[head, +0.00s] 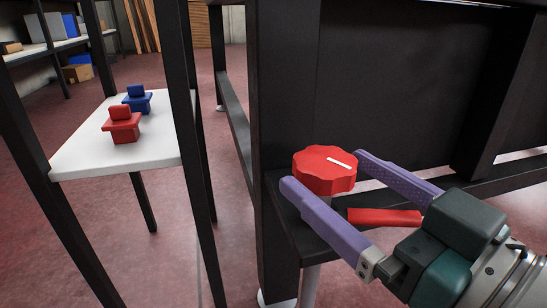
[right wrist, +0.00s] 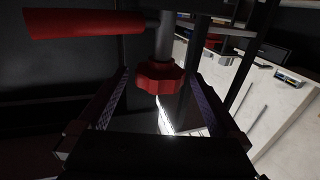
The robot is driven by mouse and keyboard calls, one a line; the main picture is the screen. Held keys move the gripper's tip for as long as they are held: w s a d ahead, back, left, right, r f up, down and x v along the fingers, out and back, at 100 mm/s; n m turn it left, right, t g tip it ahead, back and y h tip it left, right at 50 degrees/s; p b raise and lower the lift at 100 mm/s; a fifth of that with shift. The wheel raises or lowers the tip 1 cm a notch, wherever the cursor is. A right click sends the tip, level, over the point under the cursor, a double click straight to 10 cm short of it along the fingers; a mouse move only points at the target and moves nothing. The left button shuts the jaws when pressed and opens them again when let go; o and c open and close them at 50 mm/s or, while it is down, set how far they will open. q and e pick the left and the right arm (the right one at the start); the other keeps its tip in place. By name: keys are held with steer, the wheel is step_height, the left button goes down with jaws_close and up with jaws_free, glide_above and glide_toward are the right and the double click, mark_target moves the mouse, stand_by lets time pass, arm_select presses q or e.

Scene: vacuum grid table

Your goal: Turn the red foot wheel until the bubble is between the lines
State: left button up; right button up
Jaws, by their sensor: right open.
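The red foot wheel (head: 325,172) is a scalloped knob with a white line on its top, at the corner of the black table frame. It also shows in the right wrist view (right wrist: 160,77), on a grey post. My right gripper (head: 324,169) is open, its two purple fingers on either side of the wheel. In the right wrist view the wheel lies between the fingers, with a gap visible on each side. The bubble and its lines are not in view. My left gripper is not in view.
A red bar (head: 385,218) lies by the black lower beam, near my right gripper; it seems to be the red cylinder in the right wrist view (right wrist: 85,24). A white shelf (head: 80,158) at left holds a red block (head: 122,130) and a blue block (head: 137,103).

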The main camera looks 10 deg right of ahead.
steer(key=shift+b+x, duration=0.3)
steer(key=shift+x, duration=0.7)
steer(key=c, duration=1.2)
steer(key=shift+c, duration=0.2)
